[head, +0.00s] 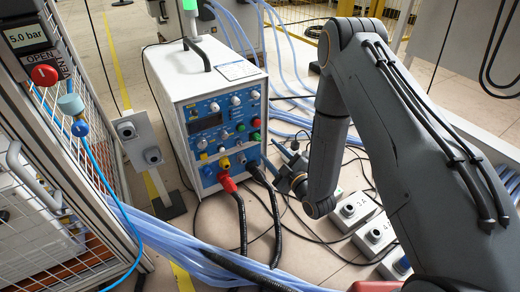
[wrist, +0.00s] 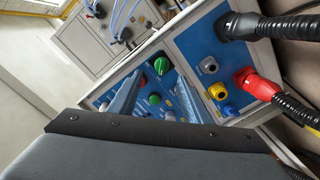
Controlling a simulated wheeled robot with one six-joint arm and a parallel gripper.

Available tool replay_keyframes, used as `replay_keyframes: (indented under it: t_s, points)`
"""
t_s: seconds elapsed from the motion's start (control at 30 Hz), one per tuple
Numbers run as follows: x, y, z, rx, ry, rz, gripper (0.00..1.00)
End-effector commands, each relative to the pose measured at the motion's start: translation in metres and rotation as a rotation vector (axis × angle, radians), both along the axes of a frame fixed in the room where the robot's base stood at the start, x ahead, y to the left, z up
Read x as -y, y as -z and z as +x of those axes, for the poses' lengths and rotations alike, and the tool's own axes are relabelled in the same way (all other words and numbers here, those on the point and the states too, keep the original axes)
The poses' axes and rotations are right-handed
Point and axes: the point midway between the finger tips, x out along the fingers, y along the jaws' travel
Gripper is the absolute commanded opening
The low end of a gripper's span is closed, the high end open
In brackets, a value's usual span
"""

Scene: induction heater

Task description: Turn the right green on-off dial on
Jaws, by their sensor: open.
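The right green dial (head: 256,136) is on the right edge of the blue front panel of the white heater box (head: 210,75). In the wrist view this green dial (wrist: 161,65) sits just beyond my fingertips, roughly between their lines. A second green dial (head: 240,127) is left of it; in the wrist view it (wrist: 154,99) shows between the fingers. My gripper (wrist: 160,82) is open and empty, its two fingers pointing at the panel. In the head view my gripper (head: 278,160) is right of the panel's lower edge. Contact with the dial cannot be seen.
A red connector (head: 227,183) and black cables come out of the panel bottom, close to my gripper. A red knob (head: 256,122) is just above the right green dial. Grey sockets (head: 375,235) stand on the floor at right. Blue hoses run behind the heater.

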Motion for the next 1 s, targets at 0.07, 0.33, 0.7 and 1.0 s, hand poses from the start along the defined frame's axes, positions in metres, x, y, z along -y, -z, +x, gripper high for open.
replay_keyframes:
  t_s: [0.07,0.33,0.7,1.0]
  points:
    - [-0.002,0.006,0.000,0.016,-0.004,0.006,0.44]
    - [-0.019,0.006,0.024,0.028,-0.008,0.010,0.44]
    - [-0.043,0.006,0.060,0.024,-0.006,0.009,0.44]
    - [-0.045,0.005,0.063,0.023,-0.005,0.008,0.44]
